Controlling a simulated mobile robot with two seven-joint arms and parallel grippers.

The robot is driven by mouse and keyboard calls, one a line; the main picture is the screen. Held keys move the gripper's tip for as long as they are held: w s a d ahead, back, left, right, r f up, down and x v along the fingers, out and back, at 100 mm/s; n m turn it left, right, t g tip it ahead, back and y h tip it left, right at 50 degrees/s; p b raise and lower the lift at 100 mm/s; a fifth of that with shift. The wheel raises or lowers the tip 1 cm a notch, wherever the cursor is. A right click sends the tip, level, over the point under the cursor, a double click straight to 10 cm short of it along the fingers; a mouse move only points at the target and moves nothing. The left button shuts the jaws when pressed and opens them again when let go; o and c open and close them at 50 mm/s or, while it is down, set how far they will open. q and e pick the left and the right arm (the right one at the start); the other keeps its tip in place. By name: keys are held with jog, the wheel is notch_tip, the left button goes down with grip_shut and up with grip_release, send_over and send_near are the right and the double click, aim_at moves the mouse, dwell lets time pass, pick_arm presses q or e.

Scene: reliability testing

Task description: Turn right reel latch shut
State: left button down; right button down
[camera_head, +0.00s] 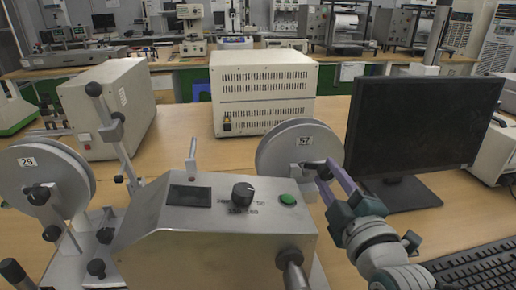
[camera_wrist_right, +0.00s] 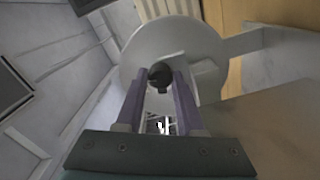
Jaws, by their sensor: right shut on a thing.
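The right reel (camera_head: 283,150) is a pale grey disc with a label reading 57, at the right end of the grey metal testing machine (camera_head: 215,232). It also shows in the right wrist view (camera_wrist_right: 205,48). Its latch is a small black knob (camera_wrist_right: 160,75) at the reel's middle. My right gripper (camera_head: 323,172) comes in from the right with its purple fingers at the reel's hub. In the right wrist view the fingertips lie on either side of the black knob and are shut on it. The latch's exact angle is hard to tell. My left gripper is not in view.
A left reel (camera_head: 45,172) labelled 29 stands at the machine's left. A black monitor (camera_head: 425,125) and a keyboard (camera_head: 475,272) lie close to my right arm. Two beige boxes, one wide (camera_head: 262,95) and one at the left (camera_head: 112,108), stand behind the machine.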

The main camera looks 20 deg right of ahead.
jog(key=shift+n, duration=1.1)
jog(key=c, duration=0.5)
grip_release()
jog(key=p+v, duration=0.1)
jog(key=v, duration=0.9)
jog(key=shift+p, duration=0.35)
